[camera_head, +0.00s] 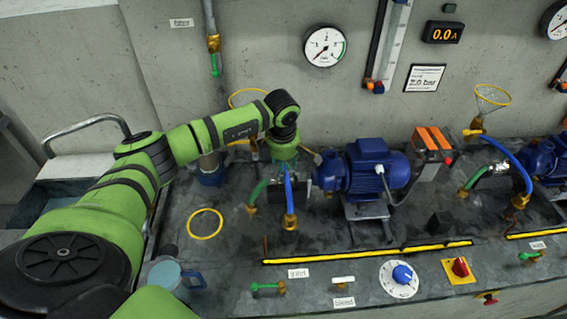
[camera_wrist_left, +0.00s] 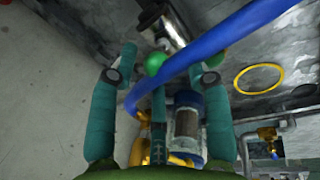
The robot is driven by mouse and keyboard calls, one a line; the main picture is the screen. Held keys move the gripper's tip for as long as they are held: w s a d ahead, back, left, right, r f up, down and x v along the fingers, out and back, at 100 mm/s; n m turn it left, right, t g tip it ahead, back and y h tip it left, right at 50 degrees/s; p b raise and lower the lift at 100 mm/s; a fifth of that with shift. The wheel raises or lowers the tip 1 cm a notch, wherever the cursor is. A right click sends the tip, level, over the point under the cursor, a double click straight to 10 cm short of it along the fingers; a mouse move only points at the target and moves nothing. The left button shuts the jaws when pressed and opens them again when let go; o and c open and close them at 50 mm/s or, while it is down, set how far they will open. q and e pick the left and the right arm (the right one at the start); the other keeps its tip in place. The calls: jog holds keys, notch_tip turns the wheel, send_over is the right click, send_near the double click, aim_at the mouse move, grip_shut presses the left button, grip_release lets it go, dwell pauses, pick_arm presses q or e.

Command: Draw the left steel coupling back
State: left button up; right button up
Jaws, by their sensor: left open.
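The left steel coupling (camera_wrist_left: 160,24) shows in the left wrist view as a bright metal cylinder at the top, just beyond the fingertips. A blue hose (camera_wrist_left: 225,40) crosses in front of my left gripper (camera_wrist_left: 170,67). The gripper is open, its fingers spread on either side of the green ball and apart from the coupling. In the head view my left gripper (camera_head: 285,160) is over the pipework left of the blue pump motor (camera_head: 368,168). There the coupling is mostly hidden by the gripper. My right gripper is not in view.
A blue hose (camera_head: 289,190) and a green hose (camera_head: 259,191) stand close to the gripper. A yellow ring (camera_head: 205,224) lies on the bench to the left. A clear jug (camera_head: 168,276) stands at front left. A second metal coupling (camera_head: 499,168) is far right.

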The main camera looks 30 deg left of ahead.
pick_arm(q)
notch_tip(320, 180, up, 12)
jog(key=s, duration=0.2)
jog(key=shift+d, duration=0.45)
